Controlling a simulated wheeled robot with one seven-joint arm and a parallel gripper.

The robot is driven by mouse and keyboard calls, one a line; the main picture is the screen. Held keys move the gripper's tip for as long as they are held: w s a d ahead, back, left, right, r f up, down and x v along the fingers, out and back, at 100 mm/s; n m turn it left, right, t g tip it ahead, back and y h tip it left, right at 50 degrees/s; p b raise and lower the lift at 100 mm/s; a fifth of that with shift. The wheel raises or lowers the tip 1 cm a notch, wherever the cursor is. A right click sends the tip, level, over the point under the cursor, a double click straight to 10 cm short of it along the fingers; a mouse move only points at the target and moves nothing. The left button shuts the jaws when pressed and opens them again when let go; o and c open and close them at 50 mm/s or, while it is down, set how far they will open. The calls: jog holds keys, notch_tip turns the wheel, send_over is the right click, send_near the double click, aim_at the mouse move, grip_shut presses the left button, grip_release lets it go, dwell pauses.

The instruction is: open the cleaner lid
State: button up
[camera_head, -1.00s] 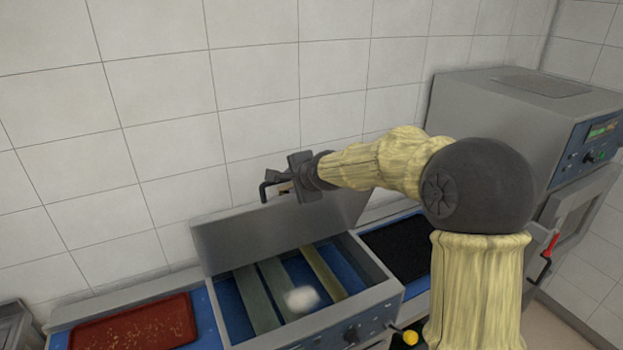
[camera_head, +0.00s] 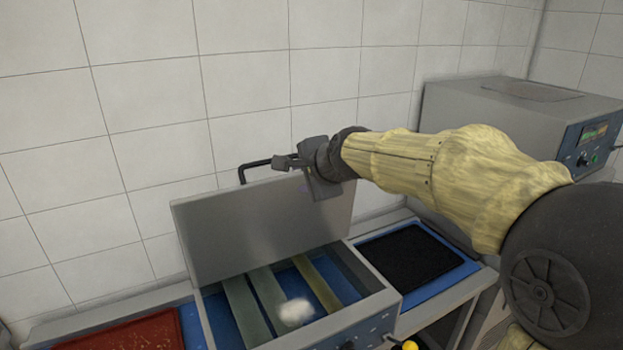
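The cleaner is a grey box (camera_head: 365,317) with its grey lid (camera_head: 240,232) raised. The lid stands steeply up from the back of the box, its inner face towards me. A black bar handle (camera_head: 244,171) shows above the lid's top edge, on its far side. My gripper (camera_head: 283,162) is at the lid's top edge, at the right part of the handle. Its fingers overlap the handle in this view, and I cannot tell whether they are closed around it. Part of the handle is hidden behind the gripper and lid.
Inside the box are greenish strips (camera_head: 318,286) and a white fluffy lump (camera_head: 296,312) on a blue floor. A red tray (camera_head: 130,333) lies at left, a black mat (camera_head: 412,255) at right. A grey oven (camera_head: 490,125) stands far right. The tiled wall is close behind the lid.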

jog(key=b+v, duration=0.1)
jog(key=v, duration=0.3)
jog(key=shift+s+b, duration=0.1)
jog(key=shift+b, duration=0.3)
jog(key=shift+c, duration=0.2)
jog(key=c, duration=0.4)
jog(key=s+d+f+n+g+h, duration=0.1)
jog(key=s+d+f, duration=0.1)
jog(key=f, duration=0.4)
jog(key=s+d+f+n+g+b, duration=0.1)
jog(key=d+f+n, duration=0.1)
jog(key=f, duration=0.3)
jog(key=s+d+f+n+g+h+b, duration=0.1)
jog(key=s+f+n, duration=0.1)
jog(key=f, duration=0.4)
jog(key=shift+s+d+f+h, duration=0.3)
jog(key=shift+s+d, duration=0.05)
jog(key=shift+d, duration=0.05)
grip_shut()
jog(key=s+d+f+n+g+h+b, duration=0.1)
jog(key=s+d+f+n+g, duration=0.1)
jog(key=s+f, duration=0.5)
jog(key=s+d+f+n+g+h+b, duration=0.1)
jog(key=s+d+f+n, duration=0.3)
jog(key=f, duration=0.6)
jog(key=s+n+g, duration=0.1)
jog(key=s+n, duration=0.1)
jog(key=s, duration=0.1)
jog(key=shift+s+f+g, duration=0.15)
jog(key=shift+s+g, duration=0.15)
